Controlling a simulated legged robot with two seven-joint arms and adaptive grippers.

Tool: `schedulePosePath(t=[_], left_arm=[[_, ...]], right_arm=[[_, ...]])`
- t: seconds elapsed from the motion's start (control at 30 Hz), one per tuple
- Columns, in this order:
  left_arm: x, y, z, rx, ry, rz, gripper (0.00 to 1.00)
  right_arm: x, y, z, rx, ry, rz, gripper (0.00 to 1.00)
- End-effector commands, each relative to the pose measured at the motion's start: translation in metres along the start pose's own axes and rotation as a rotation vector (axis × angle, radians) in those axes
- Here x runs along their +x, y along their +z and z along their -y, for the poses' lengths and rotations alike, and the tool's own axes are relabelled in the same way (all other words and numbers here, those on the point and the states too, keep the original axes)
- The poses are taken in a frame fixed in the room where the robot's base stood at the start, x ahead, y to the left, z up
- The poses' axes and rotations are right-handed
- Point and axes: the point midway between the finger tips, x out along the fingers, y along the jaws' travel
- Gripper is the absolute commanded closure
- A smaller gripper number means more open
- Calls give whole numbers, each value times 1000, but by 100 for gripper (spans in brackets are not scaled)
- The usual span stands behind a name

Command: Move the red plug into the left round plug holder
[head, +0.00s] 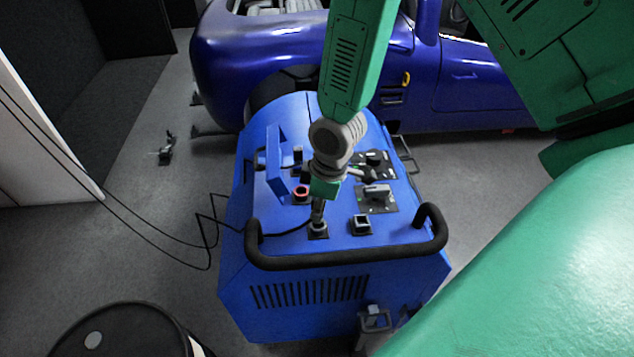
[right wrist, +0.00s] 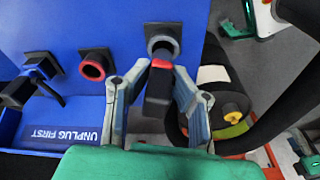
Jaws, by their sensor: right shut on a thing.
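My right gripper (head: 318,208) points down at the blue dynamometer's top panel, just above a dark holder (head: 318,230). In the right wrist view the gripper (right wrist: 158,92) is shut on the red plug (right wrist: 160,84), which has a dark body and a red band at its far end. The plug's red end overlaps the lower edge of a round grey-lined holder (right wrist: 163,42); I cannot tell whether it is inside. A round red-lined holder (right wrist: 94,67) is empty to its left. A red ring (head: 301,193) shows on the head view's panel. My left gripper is out of view.
A black handle bar (head: 340,260) crosses the front of the blue dynamometer (head: 290,325). A square holder (head: 362,224) and a lever switch (head: 377,192) are right of the gripper. A black cable (head: 285,232) runs left. A blue car (head: 470,80) stands behind and a dark barrel (head: 125,325) front left.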

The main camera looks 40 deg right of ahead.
Motion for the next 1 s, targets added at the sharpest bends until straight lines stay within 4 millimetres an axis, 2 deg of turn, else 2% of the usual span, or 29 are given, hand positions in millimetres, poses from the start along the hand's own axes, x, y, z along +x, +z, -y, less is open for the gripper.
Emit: schedulePosePath(t=[1.0], left_arm=[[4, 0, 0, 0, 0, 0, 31]], right_arm=[[0, 0, 3, -9, 61, -4, 100]])
